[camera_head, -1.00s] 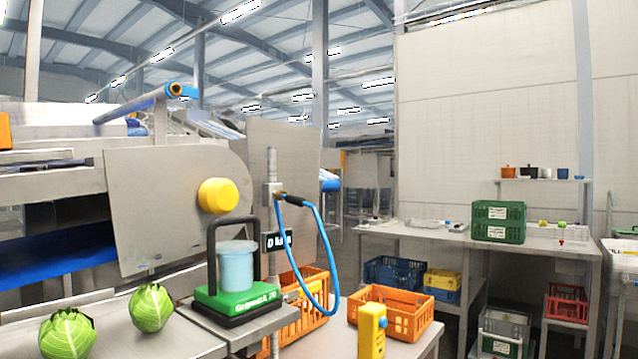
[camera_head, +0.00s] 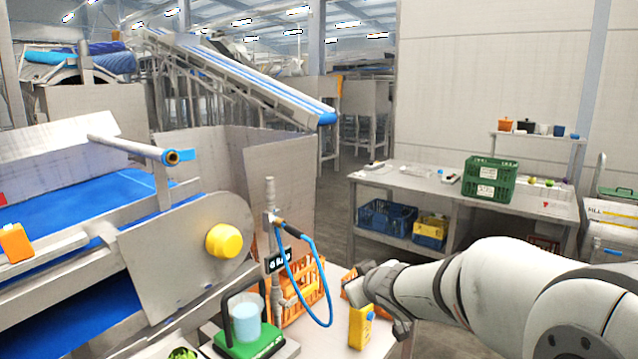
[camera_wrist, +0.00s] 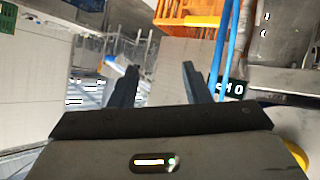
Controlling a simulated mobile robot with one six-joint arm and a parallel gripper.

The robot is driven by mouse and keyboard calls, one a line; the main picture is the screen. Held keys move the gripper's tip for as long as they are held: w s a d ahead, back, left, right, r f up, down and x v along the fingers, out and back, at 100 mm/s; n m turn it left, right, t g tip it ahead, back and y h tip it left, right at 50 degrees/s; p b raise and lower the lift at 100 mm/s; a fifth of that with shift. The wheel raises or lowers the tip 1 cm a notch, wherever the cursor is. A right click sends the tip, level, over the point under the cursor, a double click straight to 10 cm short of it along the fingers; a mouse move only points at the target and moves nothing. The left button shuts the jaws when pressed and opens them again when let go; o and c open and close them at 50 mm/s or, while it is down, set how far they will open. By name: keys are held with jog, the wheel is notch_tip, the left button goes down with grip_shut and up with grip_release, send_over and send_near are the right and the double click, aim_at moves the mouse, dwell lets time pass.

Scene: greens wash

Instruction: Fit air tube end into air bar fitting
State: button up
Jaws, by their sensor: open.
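The blue air tube (camera_head: 326,290) hangs in a long loop from a grey post with a small brass piece at its top. A short black section (camera_head: 292,229) sits on the tube near that brass piece. I cannot tell which part is the free end. The air bar (camera_head: 125,146) is a grey pipe at upper left; its brass fitting (camera_head: 172,157) faces right. My gripper (camera_wrist: 159,66) is open and empty in the wrist view. The tube (camera_wrist: 229,45) passes to the right of its right finger, apart from it in the picture. In the head view the fingers are unclear.
A yellow knob (camera_head: 223,241) sits on a grey plate below the air bar. An orange crate (camera_head: 303,297), a yellow box (camera_head: 360,327) and a green-based stand (camera_head: 245,342) are close to the tube. A green crate (camera_head: 490,180) stands on the back table.

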aim_at(294, 229)
jog(key=w+a+r+n+g+y+p, duration=0.2)
jog(key=a+r+n+y+p, duration=0.35)
jog(key=a+r+p, duration=0.5)
jog(key=shift+y, duration=0.55)
jog(key=x, duration=0.4)
jog(key=b+x, duration=0.1)
jog(key=x, duration=0.1)
jog(key=shift+w+a+r, duration=0.1)
jog(key=shift+w+r, duration=0.2)
jog(key=shift+w, duration=0.05)
jog(key=shift+c, duration=0.2)
jog(key=c, duration=0.9)
